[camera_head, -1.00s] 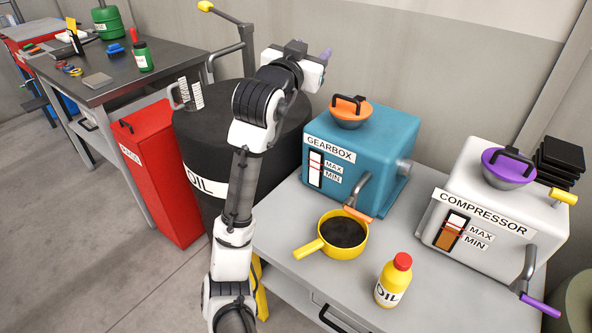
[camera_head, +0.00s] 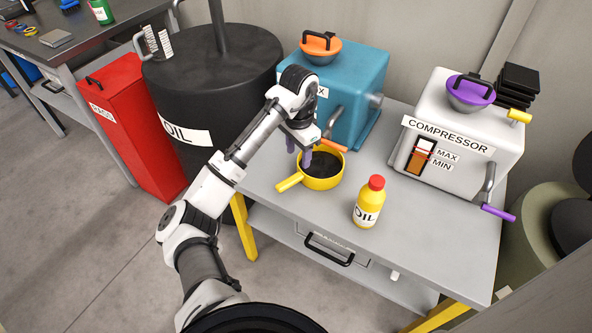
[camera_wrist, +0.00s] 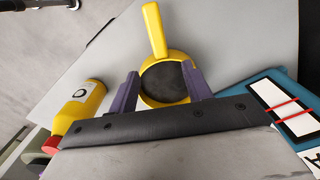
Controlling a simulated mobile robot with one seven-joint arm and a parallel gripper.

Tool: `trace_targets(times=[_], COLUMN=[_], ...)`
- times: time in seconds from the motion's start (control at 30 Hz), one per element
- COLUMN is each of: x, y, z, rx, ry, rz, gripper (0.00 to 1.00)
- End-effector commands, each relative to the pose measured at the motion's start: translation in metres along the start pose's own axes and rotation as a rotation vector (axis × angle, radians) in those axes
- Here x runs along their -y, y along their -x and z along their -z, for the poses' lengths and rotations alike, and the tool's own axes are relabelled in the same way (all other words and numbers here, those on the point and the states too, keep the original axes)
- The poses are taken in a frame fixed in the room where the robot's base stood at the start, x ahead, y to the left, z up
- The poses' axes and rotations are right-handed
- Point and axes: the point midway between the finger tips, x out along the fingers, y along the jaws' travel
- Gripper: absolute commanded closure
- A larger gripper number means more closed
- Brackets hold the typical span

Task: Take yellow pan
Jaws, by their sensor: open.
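The yellow pan (camera_head: 322,183) sits on the grey table in front of the teal gearbox, dark inside, its handle pointing to the lower left. It also shows in the wrist view (camera_wrist: 156,56), with its handle pointing away from the gripper. My gripper (camera_head: 299,161) is over the pan's far left side, fingers pointing down. In the wrist view the two purple fingers (camera_wrist: 160,88) are apart, one at each side of the pan's dark inside, with nothing between them that they grip. I cannot tell whether they touch the pan.
A yellow oil bottle (camera_head: 368,202) with a red cap stands right of the pan. The gearbox (camera_head: 362,95) with its crank is close behind. The white compressor (camera_head: 455,140) is at the right, a black oil barrel (camera_head: 215,90) at the left. The table front (camera_head: 285,205) is clear.

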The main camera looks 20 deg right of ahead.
Motion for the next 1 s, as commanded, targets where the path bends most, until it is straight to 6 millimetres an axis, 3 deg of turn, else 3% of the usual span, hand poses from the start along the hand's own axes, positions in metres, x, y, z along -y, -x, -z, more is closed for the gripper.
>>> trace_targets(times=[0.2,0.4,0.63,0.97,1.0], x=[-0.002,-0.001,0.0,0.001,0.001], y=[-0.047,-0.082,-0.1,-0.103,-0.103], z=[0.001,0.001,0.0,0.001,0.001], rx=[-0.003,-0.002,-0.003,-0.003,-0.003], ry=[0.001,0.001,0.002,0.002,0.002], rz=[-0.006,-0.003,0.0,0.002,0.002], gripper=[0.51,0.51,0.51,0.51,0.55])
